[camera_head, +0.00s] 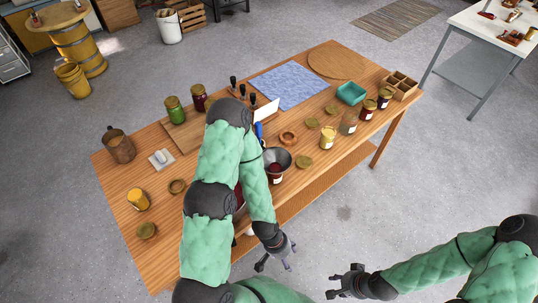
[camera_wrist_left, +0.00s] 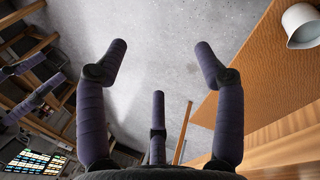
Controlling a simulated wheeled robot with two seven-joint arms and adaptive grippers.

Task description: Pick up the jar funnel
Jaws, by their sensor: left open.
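The jar funnel (camera_head: 278,156) is a dark grey, wide-mouthed cone. It sits at the mouth of a jar with dark red contents (camera_head: 275,172), near the front edge of the wooden table, just right of my left forearm. My left gripper (camera_head: 277,256) is off the table's front edge, below and apart from the funnel. It is open and empty; its spread fingers (camera_wrist_left: 160,75) show over bare floor in the left wrist view. My right gripper (camera_head: 338,282) is open and empty over the floor at the lower right.
Lids, filled jars (camera_head: 328,138), a teal tray (camera_head: 351,93) and a wooden divided box (camera_head: 401,85) stand right of the funnel. A blue cloth (camera_head: 290,85) lies behind. My left arm hides part of the table.

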